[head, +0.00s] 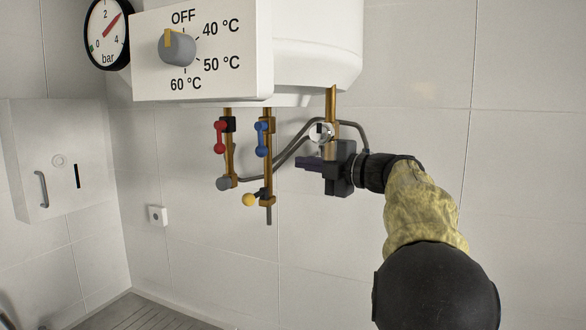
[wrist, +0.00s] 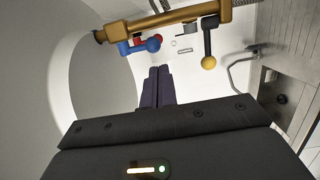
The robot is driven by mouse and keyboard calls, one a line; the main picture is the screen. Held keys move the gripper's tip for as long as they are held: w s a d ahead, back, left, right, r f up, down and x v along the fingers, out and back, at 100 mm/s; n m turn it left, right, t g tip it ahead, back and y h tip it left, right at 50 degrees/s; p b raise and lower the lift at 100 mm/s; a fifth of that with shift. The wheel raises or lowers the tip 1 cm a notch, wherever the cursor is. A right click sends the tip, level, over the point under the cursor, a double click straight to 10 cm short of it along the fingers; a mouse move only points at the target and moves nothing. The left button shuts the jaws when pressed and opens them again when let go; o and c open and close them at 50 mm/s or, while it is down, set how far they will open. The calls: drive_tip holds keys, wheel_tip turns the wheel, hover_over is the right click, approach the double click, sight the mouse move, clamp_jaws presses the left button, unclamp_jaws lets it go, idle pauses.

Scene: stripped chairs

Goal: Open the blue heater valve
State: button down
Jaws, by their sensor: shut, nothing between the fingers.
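The blue valve handle (head: 262,139) hangs down along a brass pipe under the white heater in the head view. Its blue knob also shows in the wrist view (wrist: 153,44), beyond and slightly left of my fingertips. My gripper (head: 297,163) is to the right of the blue handle, level with its lower end and apart from it, pointing left. In the wrist view my gripper's two dark purple fingers (wrist: 157,70) are together with nothing between them.
A red valve handle (head: 220,137) hangs left of the blue one. A yellow-knobbed lever (head: 249,199) is below. Grey hoses and a brass pipe (head: 331,103) run close to my gripper. The heater (head: 315,45) is overhead, with a dial (head: 178,48). Free room lies below the pipes.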

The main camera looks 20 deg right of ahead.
drive_tip(key=b+v, duration=0.2)
drive_tip(key=v, duration=0.4)
drive_tip(key=w+a+f+m+t+h, duration=0.2)
drive_tip(key=w+f+m+t+h, duration=0.2)
drive_tip(key=w+f+m+h, duration=0.55)
drive_tip(key=s+a+f+m+g+h, duration=0.1)
drive_tip(key=s+a+f+m+g, duration=0.15)
drive_tip(key=f+m, duration=0.4)
drive_tip(key=s+a+f+m+g+h, duration=0.1)
drive_tip(key=a+f+m+g, duration=0.2)
drive_tip(key=f, duration=0.7)
drive_tip(key=s+a+f+m+g, duration=0.1)
drive_tip(key=s+a+f+g, duration=0.2)
drive_tip(key=s+f, duration=0.4)
drive_tip(key=s+a+f+m+g+y, duration=0.1)
drive_tip(key=s+a+f+g, duration=0.3)
drive_tip(key=s+f, duration=0.4)
drive_tip(key=s+a+f+m+g, duration=0.3)
drive_tip(key=s+a+f+g, duration=0.1)
drive_tip(key=s+f, duration=0.3)
drive_tip(key=shift+s+a, duration=0.5)
drive_tip(key=shift+s, duration=0.35)
